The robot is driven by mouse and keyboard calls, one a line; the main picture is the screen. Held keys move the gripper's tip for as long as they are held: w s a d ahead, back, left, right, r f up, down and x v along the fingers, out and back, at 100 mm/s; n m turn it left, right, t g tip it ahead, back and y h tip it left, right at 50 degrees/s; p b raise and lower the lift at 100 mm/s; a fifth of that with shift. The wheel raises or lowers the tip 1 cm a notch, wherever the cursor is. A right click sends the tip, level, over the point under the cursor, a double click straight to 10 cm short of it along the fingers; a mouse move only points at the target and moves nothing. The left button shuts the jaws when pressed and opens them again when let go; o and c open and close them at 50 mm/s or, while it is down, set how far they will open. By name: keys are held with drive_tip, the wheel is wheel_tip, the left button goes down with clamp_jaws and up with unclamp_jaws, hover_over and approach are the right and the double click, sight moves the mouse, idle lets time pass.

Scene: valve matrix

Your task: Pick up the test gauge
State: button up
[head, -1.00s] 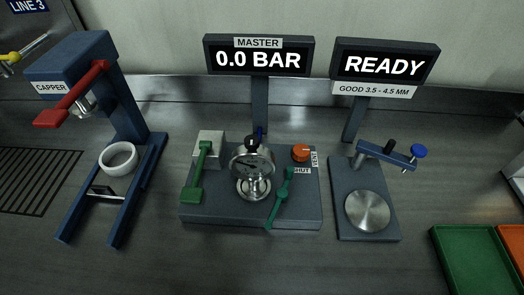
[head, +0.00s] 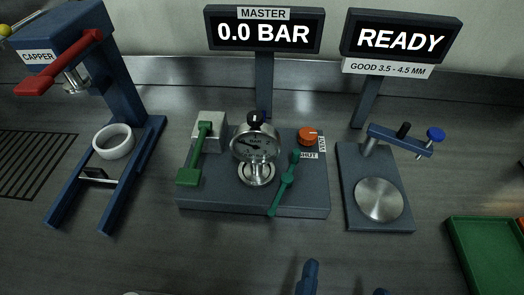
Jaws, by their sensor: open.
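The test gauge (head: 255,146) is a round dial with a silver rim and a black knob on top. It stands upright on a silver fitting (head: 257,174) in the middle of the dark test block (head: 240,203), under the master display (head: 263,32), which reads 0.0 BAR. My gripper (head: 345,288) shows only as two blue fingertips at the bottom edge, apart from each other. It is open and empty, in front of the block and to the right of the gauge. The rest of the gripper is out of frame.
A green lever (head: 196,155) stands left of the gauge and a green handle (head: 285,185) close to its right. An orange knob (head: 307,137) is behind. The blue capper (head: 110,80) is left, a measuring stand (head: 355,215) right, a green tray (head: 485,255) far right.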

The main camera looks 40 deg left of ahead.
drive_tip(key=w+a+r+n+y+b, duration=0.25)
drive_tip(key=w+a, duration=0.35)
drive_tip(key=a, duration=0.5)
drive_tip(key=n+y, duration=0.1)
drive_tip(key=y, duration=0.1)
approach(255, 148)
drive_tip(key=x, duration=0.4)
drive_tip(key=shift+w+a+r, duration=0.1)
drive_tip(key=shift+w+a, duration=0.05)
drive_tip(key=shift+w, duration=0.35)
drive_tip(key=shift+w+a+r, duration=0.1)
drive_tip(key=shift+w+a, duration=0.05)
drive_tip(key=shift+w, duration=0.35)
drive_tip(key=shift+a+f+p+x, duration=0.15)
drive_tip(key=shift+p+x, duration=0.25)
drive_tip(key=shift+x, duration=0.9)
drive_tip(key=shift+a+f+p+x, duration=0.15)
drive_tip(key=shift+p+x, duration=0.2)
drive_tip(key=shift+x, duration=0.95)
drive_tip(key=shift+s+d, duration=0.1)
drive_tip(key=c, duration=1.1)
